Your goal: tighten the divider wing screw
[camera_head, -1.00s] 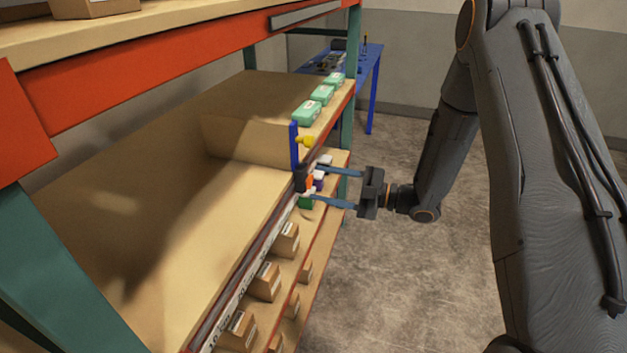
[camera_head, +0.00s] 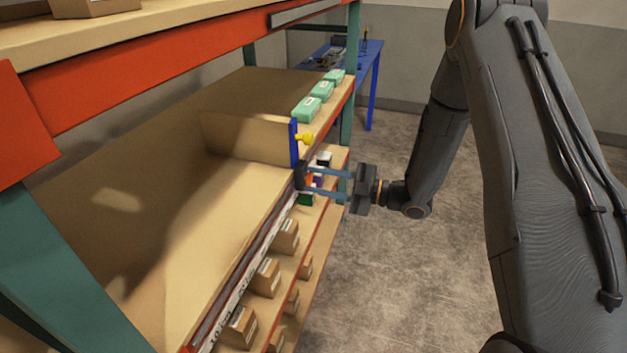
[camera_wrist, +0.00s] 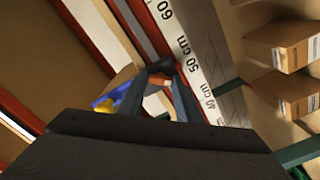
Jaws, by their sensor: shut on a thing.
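Below the post, a dark clamp block (camera_head: 299,175) sits at the shelf's front rail. In the wrist view an orange piece (camera_wrist: 158,80), which looks like the wing screw, shows between the fingertips. The fingers are shut on it and cover much of it.
A ruler strip (camera_wrist: 200,68) marked in centimetres runs along the rail. Small cartons (camera_head: 265,277) stand on the lower shelf. Green boxes (camera_head: 306,109) line the upper shelf edge beyond the divider. A blue table (camera_head: 372,60) stands behind. The floor to the right is clear.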

